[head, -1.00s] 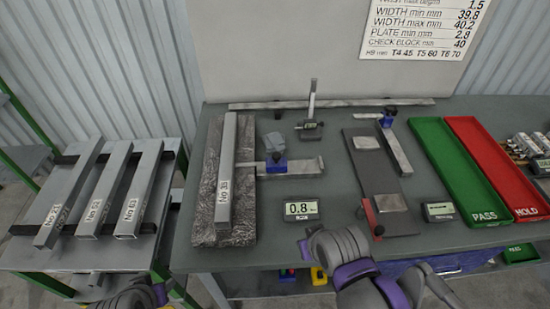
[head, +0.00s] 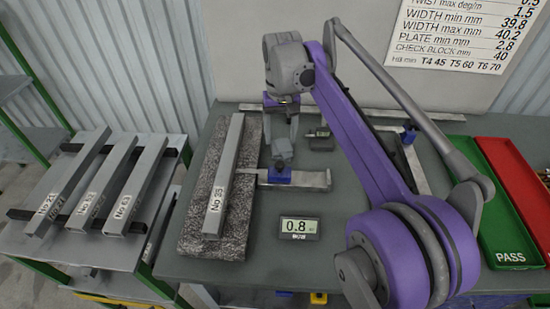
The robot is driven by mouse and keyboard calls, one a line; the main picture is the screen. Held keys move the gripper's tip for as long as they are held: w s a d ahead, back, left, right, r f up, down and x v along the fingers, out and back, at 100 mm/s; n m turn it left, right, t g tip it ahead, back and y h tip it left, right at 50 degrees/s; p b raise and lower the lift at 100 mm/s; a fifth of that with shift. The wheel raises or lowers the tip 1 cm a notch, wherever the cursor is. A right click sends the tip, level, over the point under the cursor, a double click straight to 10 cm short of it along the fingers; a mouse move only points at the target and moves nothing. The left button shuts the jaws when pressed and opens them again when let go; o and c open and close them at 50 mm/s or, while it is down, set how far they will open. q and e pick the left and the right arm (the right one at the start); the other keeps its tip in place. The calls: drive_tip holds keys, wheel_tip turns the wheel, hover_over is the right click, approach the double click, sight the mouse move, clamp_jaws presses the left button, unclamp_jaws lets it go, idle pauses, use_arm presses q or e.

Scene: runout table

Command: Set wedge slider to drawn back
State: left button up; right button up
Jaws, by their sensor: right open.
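The wedge slider appears to be the blue block (head: 280,176) with a grey knob (head: 282,151) behind it, on a flat steel bar (head: 312,180). The bar runs right from the granite slab (head: 243,222), where a long grey profile labelled No 35 (head: 226,178) lies. My right gripper (head: 281,128) points down with its fingers apart, just behind and above the grey knob. Contact between fingers and knob cannot be told. My left gripper is out of view.
A display (head: 298,226) reading 0.8 stands on the table in front of the bar. Several profiles lie on the rack (head: 60,255) at left. A green PASS tray (head: 500,225) and a red tray (head: 520,180) are at right. My right arm hides much of the right-hand fixture.

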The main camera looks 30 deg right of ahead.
sight(280, 164)
wheel_tip(280, 164, down, 10)
drive_tip(key=shift+a+b, duration=0.1)
drive_tip(key=shift+b, duration=0.25)
clamp_jaws()
idle(1.4)
